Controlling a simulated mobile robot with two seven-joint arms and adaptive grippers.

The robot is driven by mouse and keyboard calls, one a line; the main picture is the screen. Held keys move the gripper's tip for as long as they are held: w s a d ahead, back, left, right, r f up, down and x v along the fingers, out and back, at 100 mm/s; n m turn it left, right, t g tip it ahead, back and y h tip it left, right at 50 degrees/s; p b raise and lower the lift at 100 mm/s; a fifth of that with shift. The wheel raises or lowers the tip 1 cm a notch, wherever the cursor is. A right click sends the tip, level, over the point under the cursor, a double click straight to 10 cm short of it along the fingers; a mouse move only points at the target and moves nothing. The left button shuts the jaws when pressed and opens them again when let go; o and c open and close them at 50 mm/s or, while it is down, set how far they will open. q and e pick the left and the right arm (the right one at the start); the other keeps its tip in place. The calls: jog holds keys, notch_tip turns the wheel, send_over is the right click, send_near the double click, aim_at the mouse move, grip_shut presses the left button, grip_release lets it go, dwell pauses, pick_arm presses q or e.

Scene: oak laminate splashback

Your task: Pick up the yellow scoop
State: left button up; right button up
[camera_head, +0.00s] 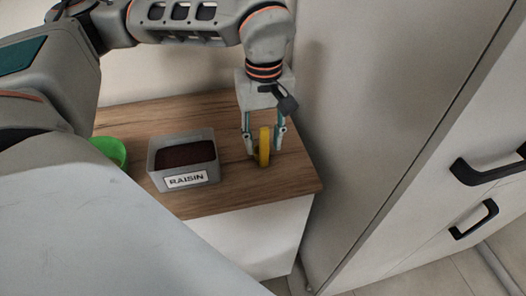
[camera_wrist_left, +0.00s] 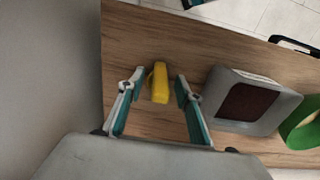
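The yellow scoop (camera_head: 264,147) is on the wooden counter, right of the raisin box, near the counter's right end. My left gripper (camera_head: 264,150) points down over it, with one finger on each side. In the left wrist view the scoop (camera_wrist_left: 160,83) lies between the open fingertips of my left gripper (camera_wrist_left: 158,88), with a gap on both sides. The scoop's far side and underside are hidden. My right gripper is not in view.
A grey box labelled RAISIN (camera_head: 184,166), with dark contents, stands left of the scoop. A green bowl (camera_head: 111,151) is farther left, partly hidden by my arm. A tall grey cabinet (camera_head: 375,100) with black handles stands close on the right.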

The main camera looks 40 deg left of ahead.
pick_arm(q)
notch_tip(320, 180, down, 2)
jog(key=shift+f, duration=0.25)
jog(key=shift+r, duration=0.2)
grip_shut()
